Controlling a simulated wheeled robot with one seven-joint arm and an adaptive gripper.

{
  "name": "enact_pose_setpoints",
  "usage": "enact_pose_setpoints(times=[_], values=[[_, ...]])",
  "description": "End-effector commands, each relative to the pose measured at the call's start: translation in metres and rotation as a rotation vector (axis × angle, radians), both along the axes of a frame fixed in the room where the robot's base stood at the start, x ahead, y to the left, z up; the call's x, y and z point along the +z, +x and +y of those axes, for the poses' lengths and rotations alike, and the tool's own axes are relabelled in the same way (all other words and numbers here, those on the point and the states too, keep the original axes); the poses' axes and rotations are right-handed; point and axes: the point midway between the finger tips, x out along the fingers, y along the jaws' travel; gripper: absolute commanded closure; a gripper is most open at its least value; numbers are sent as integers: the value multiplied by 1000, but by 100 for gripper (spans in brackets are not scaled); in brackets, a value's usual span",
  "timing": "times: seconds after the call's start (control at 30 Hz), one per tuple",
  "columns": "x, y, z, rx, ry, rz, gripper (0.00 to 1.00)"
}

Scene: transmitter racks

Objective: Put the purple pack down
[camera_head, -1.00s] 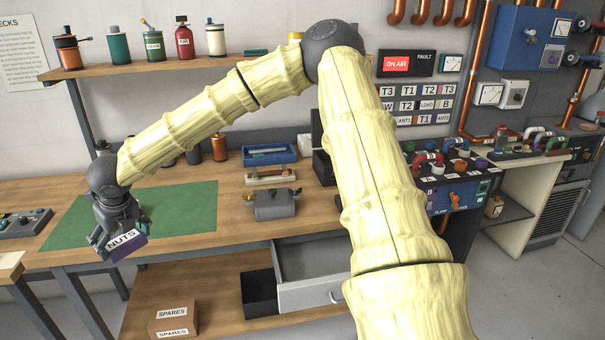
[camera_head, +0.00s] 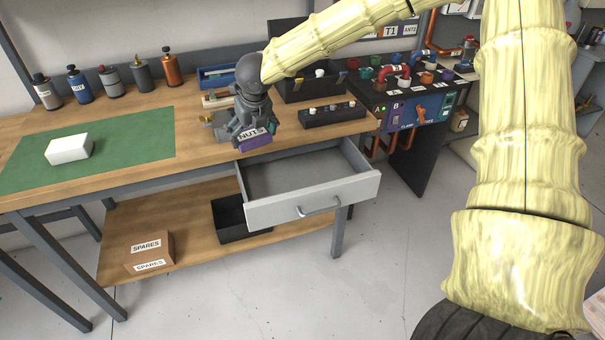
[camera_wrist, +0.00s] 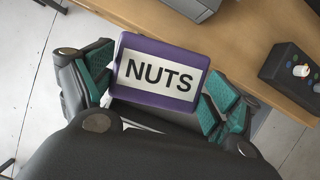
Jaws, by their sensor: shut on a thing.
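The purple pack (camera_head: 255,140) has a white label reading NUTS. My gripper (camera_head: 250,132) is shut on it. In the wrist view the pack (camera_wrist: 160,92) sits between teal finger pads, and the gripper (camera_wrist: 158,88) grips it at its two sides. In the head view the pack is at the front edge of the wooden bench (camera_head: 130,150), near the back left of an open grey drawer (camera_head: 295,172). The pack's underside is hidden, and I cannot tell its exact height above the drawer.
A green mat (camera_head: 120,140) with a white block (camera_head: 69,149) lies at left. A dark control box (camera_head: 333,114) stands right of the gripper. A black bin (camera_head: 232,216) and a SPARES box (camera_head: 150,251) are on the lower shelf. The drawer's visible floor looks empty.

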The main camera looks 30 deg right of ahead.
Motion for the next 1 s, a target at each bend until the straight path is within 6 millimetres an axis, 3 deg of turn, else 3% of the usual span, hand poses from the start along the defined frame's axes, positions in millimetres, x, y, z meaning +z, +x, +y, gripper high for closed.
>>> enact_pose_setpoints(times=[0.03,0.2,0.4,0.63,1.0], values=[[-19,-7,-18,-23,-3,-3,44],[-52,-32,-71,-95,1,-4,44],[-80,-58,-115,-160,12,-1,44],[-95,-69,-131,-186,18,1,44],[-147,-69,-132,-187,20,1,44]])
